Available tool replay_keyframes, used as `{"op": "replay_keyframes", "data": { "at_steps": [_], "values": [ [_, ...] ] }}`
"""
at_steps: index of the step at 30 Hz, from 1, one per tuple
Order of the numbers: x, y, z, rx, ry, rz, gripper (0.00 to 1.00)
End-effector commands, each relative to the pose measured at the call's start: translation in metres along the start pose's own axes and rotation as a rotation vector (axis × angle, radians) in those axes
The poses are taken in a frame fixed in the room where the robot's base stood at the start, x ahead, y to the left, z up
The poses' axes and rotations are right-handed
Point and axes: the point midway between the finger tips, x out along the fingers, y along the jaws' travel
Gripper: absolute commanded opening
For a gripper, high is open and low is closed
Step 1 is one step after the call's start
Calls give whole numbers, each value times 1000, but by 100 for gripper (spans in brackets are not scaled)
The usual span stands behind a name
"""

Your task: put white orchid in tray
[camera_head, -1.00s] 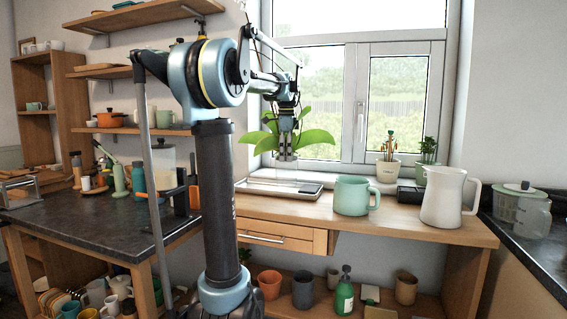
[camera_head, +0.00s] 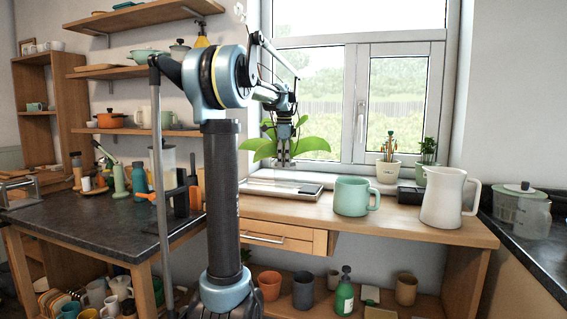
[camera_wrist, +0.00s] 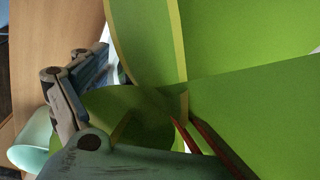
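The white orchid shows as broad green leaves (camera_head: 312,145) spread on both sides of my gripper (camera_head: 284,162) in the head view. A small white shape at the top, above my arm, may be its bloom; I cannot tell. Its lower part is hidden behind the gripper. In the wrist view the leaves (camera_wrist: 245,100) fill most of the picture, with thin reddish stems, beside my gripper's fingers. My gripper appears shut on the orchid, though the contact is hidden. The shallow pale tray (camera_head: 278,189) lies on the wooden counter below the gripper.
A green mug (camera_head: 352,196) and a white pitcher (camera_head: 444,197) stand on the wooden counter right of the tray. A dark table (camera_head: 110,225) with bottles is at left.

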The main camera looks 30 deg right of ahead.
Motion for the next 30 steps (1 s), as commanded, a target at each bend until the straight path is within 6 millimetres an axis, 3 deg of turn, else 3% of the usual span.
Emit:
{"op": "replay_keyframes", "data": {
  "at_steps": [17,30],
  "values": [
    [-9,0,-1,2,0,0,100],
    [-84,0,-1,2,0,0,100]
  ]
}}
